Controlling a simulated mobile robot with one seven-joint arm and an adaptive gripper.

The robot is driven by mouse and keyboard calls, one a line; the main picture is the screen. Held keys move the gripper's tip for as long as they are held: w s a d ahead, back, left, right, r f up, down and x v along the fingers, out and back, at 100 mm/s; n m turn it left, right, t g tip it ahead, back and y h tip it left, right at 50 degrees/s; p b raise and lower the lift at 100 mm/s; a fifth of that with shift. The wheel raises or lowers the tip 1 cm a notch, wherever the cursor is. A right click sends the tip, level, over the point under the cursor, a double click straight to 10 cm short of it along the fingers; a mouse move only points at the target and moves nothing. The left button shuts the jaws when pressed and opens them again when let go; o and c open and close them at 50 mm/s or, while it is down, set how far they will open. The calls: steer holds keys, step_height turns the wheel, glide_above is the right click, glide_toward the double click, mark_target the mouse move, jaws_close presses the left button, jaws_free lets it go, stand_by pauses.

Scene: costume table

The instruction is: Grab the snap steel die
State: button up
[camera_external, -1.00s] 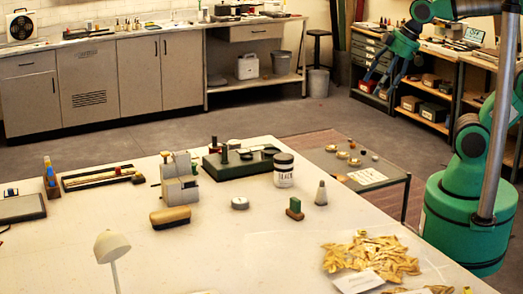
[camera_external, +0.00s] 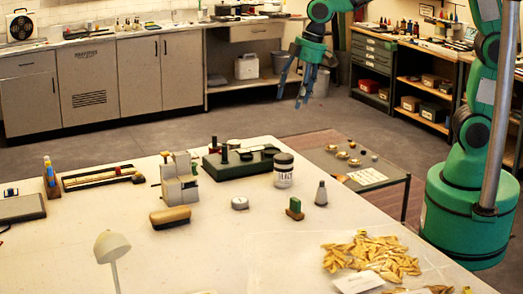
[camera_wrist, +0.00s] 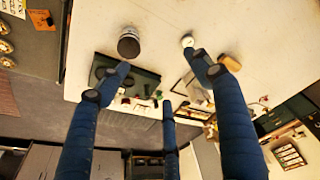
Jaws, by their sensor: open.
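My gripper (camera_external: 291,97) is open and empty, raised in the air beyond the far edge of the work table. Its blue fingers are spread apart in the wrist view (camera_wrist: 158,86). No thing is clearly marked as the snap steel die. A small grey tapered piece (camera_external: 321,194) standing upright at the right of the table could be it, but I cannot be sure. A small round grey-white disc (camera_external: 240,203) lies left of it and also shows in the wrist view (camera_wrist: 187,41). My gripper is well away from both.
On the table (camera_external: 260,250) stand a labelled jar (camera_external: 283,170), a green tray (camera_external: 215,172), a grey press (camera_external: 178,185), a wooden brush (camera_external: 170,217) and a green-and-wood block (camera_external: 295,208). A lamp (camera_external: 112,247) rises in front. A low side table (camera_external: 392,187) holds brass dishes.

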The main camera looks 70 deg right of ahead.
steer(key=w+a+f+n+g+p, duration=0.1)
steer(key=w+a+f, duration=0.4)
steer(key=f, duration=0.3)
steer(key=w+a+f+n+p, duration=0.1)
steer(key=w+a+f+n, duration=0.1)
steer(key=w+a+f, duration=0.4)
step_height(320, 180, down, 3)
steer(key=shift+w+f+n+g, duration=0.1)
steer(key=shift+w+n+g, duration=0.25)
steer(key=shift+w, duration=0.65)
steer(key=shift+a, duration=0.1)
glide_above(240, 200)
steer(key=shift+s+f, duration=0.2)
steer(key=shift+f, duration=4)
steer(key=shift+f, duration=0.1)
steer(key=shift+w+f+b, duration=0.15)
steer(key=shift+f+b, duration=0.25)
steer(key=shift+f, duration=2.15)
steer(key=shift+c, duration=0.5)
